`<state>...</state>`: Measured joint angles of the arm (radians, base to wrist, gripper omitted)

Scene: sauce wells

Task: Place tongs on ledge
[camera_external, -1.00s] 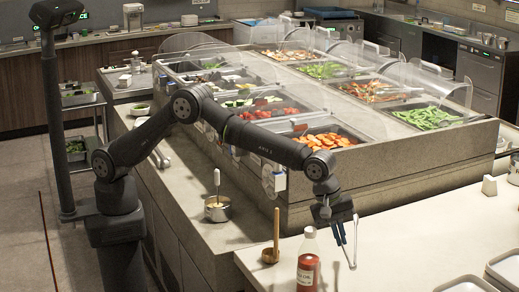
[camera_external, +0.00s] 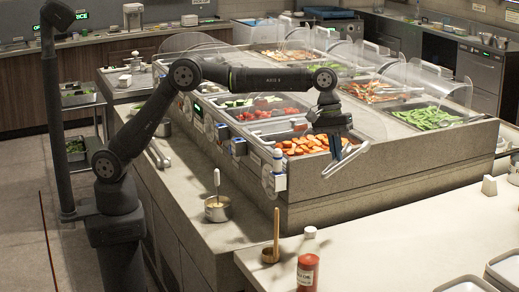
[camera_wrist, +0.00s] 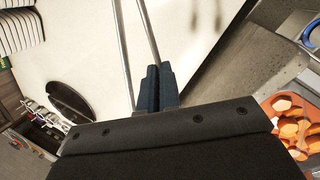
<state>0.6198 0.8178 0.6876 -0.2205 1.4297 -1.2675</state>
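My gripper (camera_external: 336,132) is raised in front of the well of orange carrot slices (camera_external: 305,144). In the wrist view the dark blue fingers (camera_wrist: 156,88) pinch the tongs (camera_wrist: 148,35), whose two thin arms run toward the top of the picture. I cannot tell the exact gap between tongs and ledge.
A red sauce bottle (camera_external: 307,268) and a copper ladle (camera_external: 274,245) stand at the front. A small pot (camera_external: 217,208) sits on the lower stone shelf. Clear sneeze guards (camera_external: 440,85) cover the wells. The white counter (camera_external: 410,240) is mostly clear.

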